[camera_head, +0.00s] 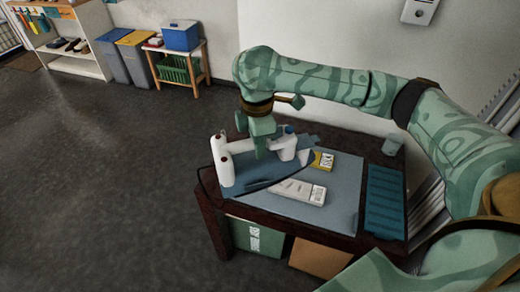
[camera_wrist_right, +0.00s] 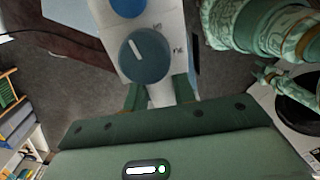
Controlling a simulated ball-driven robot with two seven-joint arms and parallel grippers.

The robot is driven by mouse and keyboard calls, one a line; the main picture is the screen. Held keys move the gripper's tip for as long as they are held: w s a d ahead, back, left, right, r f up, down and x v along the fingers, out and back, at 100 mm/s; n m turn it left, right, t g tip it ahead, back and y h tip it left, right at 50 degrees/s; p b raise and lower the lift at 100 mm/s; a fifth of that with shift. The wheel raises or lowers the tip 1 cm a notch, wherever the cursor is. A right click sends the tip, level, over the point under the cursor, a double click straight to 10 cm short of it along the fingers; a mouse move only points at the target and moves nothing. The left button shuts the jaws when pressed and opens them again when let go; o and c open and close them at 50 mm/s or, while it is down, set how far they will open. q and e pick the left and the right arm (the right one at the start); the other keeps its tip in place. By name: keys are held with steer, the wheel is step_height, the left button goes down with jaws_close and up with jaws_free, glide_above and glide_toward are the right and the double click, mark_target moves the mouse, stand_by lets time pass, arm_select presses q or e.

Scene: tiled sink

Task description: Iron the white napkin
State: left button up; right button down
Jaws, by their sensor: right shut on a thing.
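My right gripper (camera_head: 262,152) is shut on the white iron's handle over the table. In the right wrist view, the fingers (camera_wrist_right: 160,95) close on the white iron (camera_wrist_right: 165,22), with its grey-blue dial and a blue button. The iron's blue-grey base (camera_head: 250,177) is wide and pointed to the right. I cannot tell whether it touches the mat. A flat white piece (camera_head: 300,192) with small dark marks lies on the mat in front of the iron; I cannot tell whether it is the napkin. My left gripper is out of view.
A grey-blue mat (camera_head: 342,205) covers much of the dark wooden table (camera_head: 215,208). A yellow packet (camera_head: 322,161) lies behind the white piece. A dark blue panel (camera_head: 385,202) is at the right edge. Boxes stand under the table. The floor (camera_head: 90,190) to the left is clear.

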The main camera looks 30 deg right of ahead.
arm_select(q)
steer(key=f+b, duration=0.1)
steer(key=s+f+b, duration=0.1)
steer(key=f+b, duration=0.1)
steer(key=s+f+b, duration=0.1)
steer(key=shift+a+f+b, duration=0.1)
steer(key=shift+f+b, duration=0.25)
steer(key=shift+b, duration=0.05)
arm_select(e)
steer(key=w+d+f+n, duration=0.3)
steer(key=d+f+n, duration=0.2)
steer(key=n, duration=0.8)
steer(key=w+d+f+n, duration=0.3)
steer(key=d+f+n, duration=0.3)
steer(key=f+n, duration=0.4)
steer(key=n, duration=0.2)
steer(key=shift+w+d+n, duration=0.2)
steer(key=shift+d+n, duration=0.05)
steer(key=shift+n, duration=0.15)
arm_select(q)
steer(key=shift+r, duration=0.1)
arm_select(e)
steer(key=shift+r, duration=0.1)
